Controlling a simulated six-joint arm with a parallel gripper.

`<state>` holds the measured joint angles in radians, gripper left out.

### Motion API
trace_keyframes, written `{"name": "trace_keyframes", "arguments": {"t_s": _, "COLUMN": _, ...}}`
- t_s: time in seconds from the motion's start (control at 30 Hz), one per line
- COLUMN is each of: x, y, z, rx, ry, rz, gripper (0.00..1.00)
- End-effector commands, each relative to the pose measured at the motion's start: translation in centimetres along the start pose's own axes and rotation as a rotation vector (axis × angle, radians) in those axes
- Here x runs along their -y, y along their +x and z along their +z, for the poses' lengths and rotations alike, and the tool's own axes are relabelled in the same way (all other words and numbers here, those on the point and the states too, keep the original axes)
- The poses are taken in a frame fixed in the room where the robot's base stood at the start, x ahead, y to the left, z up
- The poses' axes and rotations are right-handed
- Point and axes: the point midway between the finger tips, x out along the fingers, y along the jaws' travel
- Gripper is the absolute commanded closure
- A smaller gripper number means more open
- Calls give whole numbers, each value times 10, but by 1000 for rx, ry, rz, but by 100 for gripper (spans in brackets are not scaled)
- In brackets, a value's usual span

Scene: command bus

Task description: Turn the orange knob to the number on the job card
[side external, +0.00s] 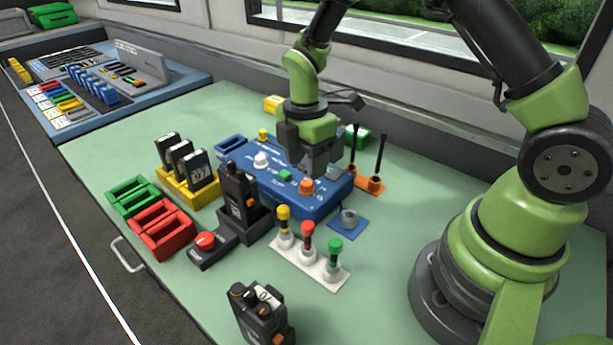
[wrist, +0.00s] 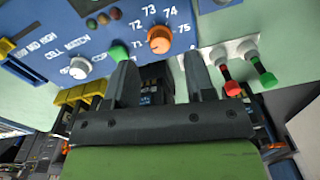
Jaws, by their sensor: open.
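The orange knob (side external: 306,186) sits on the right part of the blue console (side external: 268,178). In the wrist view the orange knob (wrist: 159,39) has the numbers 71, 72, 73, 74 and 75 printed around it; its pointer's exact setting is too small to tell. My gripper (side external: 312,166) hangs close above the console, just behind the knob in the side view. In the wrist view my gripper (wrist: 160,65) is open and empty, its fingers apart and the knob beyond the gap, not between them. I cannot pick out a job card to read.
A white knob (side external: 261,159) and green button (side external: 285,175) share the console. Two upright antennas (side external: 379,160) stand behind right. Yellow, red and green plugs (side external: 307,240) stand in front. A black radio (side external: 238,195) and yellow rack (side external: 188,190) are left. Table is clear at right front.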

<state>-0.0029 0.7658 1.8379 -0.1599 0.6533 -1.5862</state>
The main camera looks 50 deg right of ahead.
Motion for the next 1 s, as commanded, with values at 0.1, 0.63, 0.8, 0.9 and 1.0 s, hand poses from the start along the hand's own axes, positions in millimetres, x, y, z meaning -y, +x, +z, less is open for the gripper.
{"name": "trace_keyframes", "arguments": {"t_s": 0.1, "x": 1, "y": 21, "z": 0, "rx": 0, "ry": 1, "rz": -5, "gripper": 50}}
{"name": "trace_keyframes", "arguments": {"t_s": 0.63, "x": 0, "y": 41, "z": 0, "rx": -1, "ry": 2, "rz": 2, "gripper": 55}}
{"name": "trace_keyframes", "arguments": {"t_s": 0.8, "x": 0, "y": 41, "z": 0, "rx": -1, "ry": 2, "rz": 2, "gripper": 94}}
{"name": "trace_keyframes", "arguments": {"t_s": 0.9, "x": 0, "y": 41, "z": 0, "rx": -1, "ry": 2, "rz": 2, "gripper": 100}}
{"name": "trace_keyframes", "arguments": {"t_s": 1.0, "x": 0, "y": 41, "z": 0, "rx": -1, "ry": 6, "rz": 1, "gripper": 100}}
